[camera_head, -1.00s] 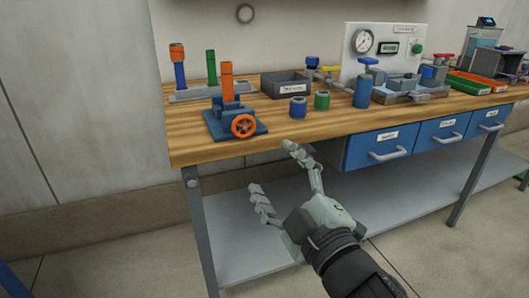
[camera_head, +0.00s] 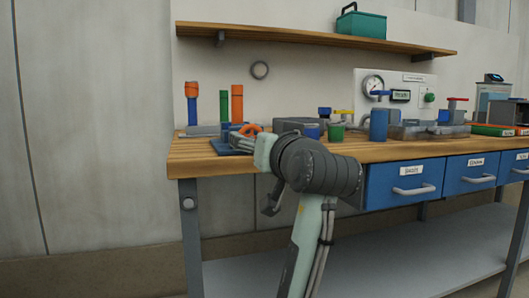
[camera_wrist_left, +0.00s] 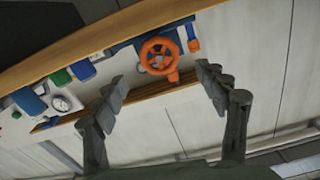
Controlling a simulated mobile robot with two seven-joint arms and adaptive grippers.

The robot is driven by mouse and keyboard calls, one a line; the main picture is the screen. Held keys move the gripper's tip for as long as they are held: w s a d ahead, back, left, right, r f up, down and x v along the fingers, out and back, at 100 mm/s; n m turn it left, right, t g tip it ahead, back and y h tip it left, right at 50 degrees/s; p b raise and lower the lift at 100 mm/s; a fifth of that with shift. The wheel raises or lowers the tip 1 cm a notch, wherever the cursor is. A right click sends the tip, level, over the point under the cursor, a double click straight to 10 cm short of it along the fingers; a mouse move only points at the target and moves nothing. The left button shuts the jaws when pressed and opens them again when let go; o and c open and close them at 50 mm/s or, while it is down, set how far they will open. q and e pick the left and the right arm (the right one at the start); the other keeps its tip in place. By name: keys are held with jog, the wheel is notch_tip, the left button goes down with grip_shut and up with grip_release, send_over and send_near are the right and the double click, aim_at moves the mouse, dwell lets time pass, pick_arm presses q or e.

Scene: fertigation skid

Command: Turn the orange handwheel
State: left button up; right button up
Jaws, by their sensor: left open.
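The orange handwheel (camera_head: 253,129) is on a blue valve stand (camera_head: 224,146) near the front left of the workbench. Its lower part is hidden by my arm in the head view. In the left wrist view the whole handwheel (camera_wrist_left: 158,62) shows, with a round rim and spokes. My left gripper (camera_wrist_left: 161,76) is open and empty in that view. Its fingers are spread, and the handwheel lies beyond the tips, framed between them and apart from them. In the head view my arm's wrist hides most of the gripper. My right gripper is not in view.
Orange-topped and green posts (camera_head: 224,106) stand behind the handwheel. A grey bin, small blue and green cups and a gauge panel (camera_head: 418,88) are to the right. A shelf (camera_head: 300,38) with a green box (camera_head: 361,25) hangs above. Blue drawers (camera_head: 404,182) sit under the bench top.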

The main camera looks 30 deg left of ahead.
aim_at(251, 137)
pick_arm(q)
jog(key=b+x, duration=0.1)
jog(key=x, duration=0.6)
jog(key=shift+w+a, duration=0.15)
jog(key=c, duration=1.2)
jog(key=shift+n+p, duration=0.35)
jog(key=shift+n, duration=1.35)
jog(key=o, duration=1.2)
jog(key=v, duration=1.2)
